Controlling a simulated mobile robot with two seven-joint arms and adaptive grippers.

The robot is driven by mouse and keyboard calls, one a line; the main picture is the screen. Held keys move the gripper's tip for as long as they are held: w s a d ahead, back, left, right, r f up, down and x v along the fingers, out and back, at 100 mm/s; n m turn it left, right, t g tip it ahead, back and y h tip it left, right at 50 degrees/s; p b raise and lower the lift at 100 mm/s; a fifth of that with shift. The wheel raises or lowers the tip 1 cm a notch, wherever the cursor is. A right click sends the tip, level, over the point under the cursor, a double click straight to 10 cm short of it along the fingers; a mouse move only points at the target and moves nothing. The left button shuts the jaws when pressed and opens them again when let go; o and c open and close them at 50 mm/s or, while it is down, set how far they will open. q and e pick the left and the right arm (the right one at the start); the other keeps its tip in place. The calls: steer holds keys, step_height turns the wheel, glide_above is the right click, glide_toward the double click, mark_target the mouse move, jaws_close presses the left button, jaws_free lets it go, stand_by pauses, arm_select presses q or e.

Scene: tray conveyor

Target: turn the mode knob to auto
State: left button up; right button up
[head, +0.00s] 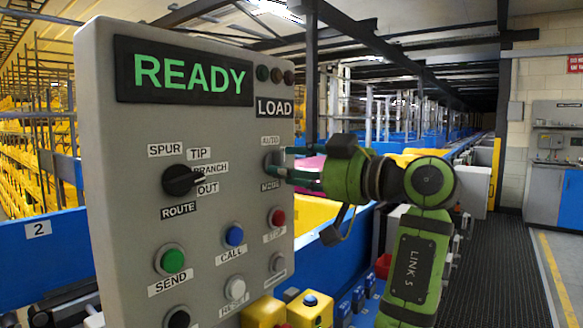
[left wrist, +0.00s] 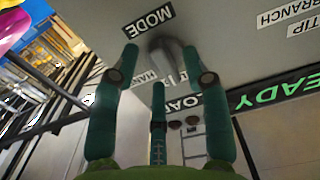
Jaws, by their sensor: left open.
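The grey mode knob (head: 269,161) sits on the right part of the grey control panel (head: 120,215), between an AUTO label (head: 271,140) above it and a MODE label (head: 270,185) below it. My left gripper (head: 287,166) is at the knob, with its green fingers pointing at the panel. In the left wrist view, the knob (left wrist: 167,47) lies between the tips of the open fingers (left wrist: 161,54), and the view is upside down. I cannot tell whether the fingertips touch it. Which way the knob points is not clear. My right gripper is not in view.
A black route knob (head: 181,181) with several labels is on the panel's left. Green (head: 172,261), blue (head: 234,236) and red (head: 277,217) buttons are below. The READY display (head: 185,72) is lit green. Yellow boxes (head: 309,309) stand at the panel's lower right.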

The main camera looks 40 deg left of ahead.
arm_select(q)
steer(key=w+d, duration=0.1)
steer(key=d, duration=1)
steer(key=shift+d, duration=0.25)
steer(key=shift+w, duration=0.1)
